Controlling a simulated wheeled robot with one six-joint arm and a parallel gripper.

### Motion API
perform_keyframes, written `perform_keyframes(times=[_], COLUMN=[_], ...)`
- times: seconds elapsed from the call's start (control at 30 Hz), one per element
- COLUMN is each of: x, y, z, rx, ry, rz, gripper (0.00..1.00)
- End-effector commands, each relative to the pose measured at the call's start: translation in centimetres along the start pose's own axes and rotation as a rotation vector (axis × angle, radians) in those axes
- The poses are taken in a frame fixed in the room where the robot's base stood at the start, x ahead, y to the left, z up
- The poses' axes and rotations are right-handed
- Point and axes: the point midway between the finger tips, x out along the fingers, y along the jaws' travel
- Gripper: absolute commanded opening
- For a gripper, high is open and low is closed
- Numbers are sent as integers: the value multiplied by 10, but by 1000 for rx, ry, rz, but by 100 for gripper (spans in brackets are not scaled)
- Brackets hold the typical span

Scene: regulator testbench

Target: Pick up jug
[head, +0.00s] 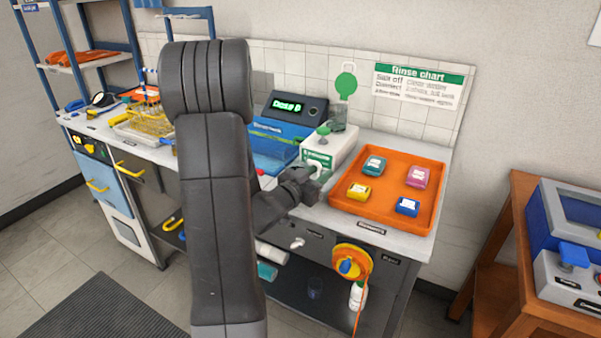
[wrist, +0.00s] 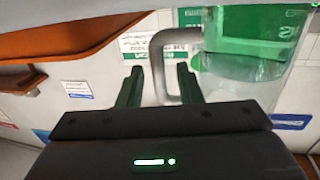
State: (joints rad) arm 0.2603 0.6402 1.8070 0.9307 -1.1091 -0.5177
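The jug (wrist: 246,75) shows at the right of the wrist view, clear-walled with a green upper part. Its grey looped handle (wrist: 157,62) extends left from the body. My gripper (wrist: 159,68) is open, its two green fingers on either side of the handle's upright bar, with gaps visible on both sides. I cannot tell how deep the bar sits between them. In the head view my gripper (head: 304,183) is at the bench front, left of the orange tray.
The orange tray (head: 386,222) holds several small coloured boxes. A white unit with a green knob (head: 330,148) stands just behind my gripper. A blue device with a lit display (head: 290,108) is at the back. A wooden table (head: 510,240) stands at right.

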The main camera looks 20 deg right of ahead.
Motion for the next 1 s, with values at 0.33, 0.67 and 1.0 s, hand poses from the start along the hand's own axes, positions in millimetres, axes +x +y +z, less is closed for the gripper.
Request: perform_keyframes(times=[0.33, 0.67, 1.0], x=[6, 6, 6], y=[0, 0, 0], z=[0, 0, -5], rx=[0, 1, 2], ry=[0, 1, 2], rz=[-1, -1, -1], gripper=[25, 0, 0])
